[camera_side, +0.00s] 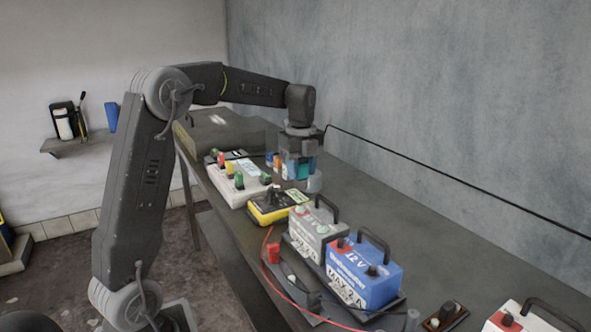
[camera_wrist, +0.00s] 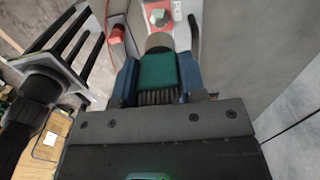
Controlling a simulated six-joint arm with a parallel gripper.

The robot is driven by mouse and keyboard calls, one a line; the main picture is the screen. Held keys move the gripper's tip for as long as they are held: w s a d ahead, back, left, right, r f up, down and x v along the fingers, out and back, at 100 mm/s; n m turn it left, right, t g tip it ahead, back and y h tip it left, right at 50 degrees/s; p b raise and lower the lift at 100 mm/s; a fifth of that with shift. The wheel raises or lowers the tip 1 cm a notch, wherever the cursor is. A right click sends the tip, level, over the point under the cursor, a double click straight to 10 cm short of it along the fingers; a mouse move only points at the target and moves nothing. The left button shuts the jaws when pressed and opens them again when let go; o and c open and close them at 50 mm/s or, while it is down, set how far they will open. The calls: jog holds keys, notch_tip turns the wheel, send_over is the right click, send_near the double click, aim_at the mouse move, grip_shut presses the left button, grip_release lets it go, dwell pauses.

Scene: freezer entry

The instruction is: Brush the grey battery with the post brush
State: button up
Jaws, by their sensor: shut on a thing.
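The grey battery (camera_side: 316,236) stands upright on the bench in the side view, with a black handle and a red cap nearby. My gripper (camera_side: 298,168) is above the bench, behind and a little left of the grey battery, and apart from it in the picture. It is shut on the post brush (camera_side: 301,171), a teal piece with a grey round lower end. In the wrist view my gripper's blue fingers (camera_wrist: 157,84) press on both sides of the teal brush (camera_wrist: 158,70). The brush's far end is partly hidden there.
A blue battery (camera_side: 366,272) stands right beside the grey one. A yellow and black meter (camera_side: 268,211) and a white block with coloured knobs (camera_side: 237,186) lie left of it. Another white battery (camera_side: 515,322) is at the lower right.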

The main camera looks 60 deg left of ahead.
aim_at(301, 178)
jog(key=shift+f, duration=2.05)
jog(key=shift+f, duration=1.35)
jog(key=o, duration=1)
jog(key=shift+o, duration=0.2)
notch_tip(301, 178, up, 12)
jog(key=shift+r, duration=0.15)
jog(key=shift+s+r, duration=0.1)
jog(key=shift+r, duration=0.65)
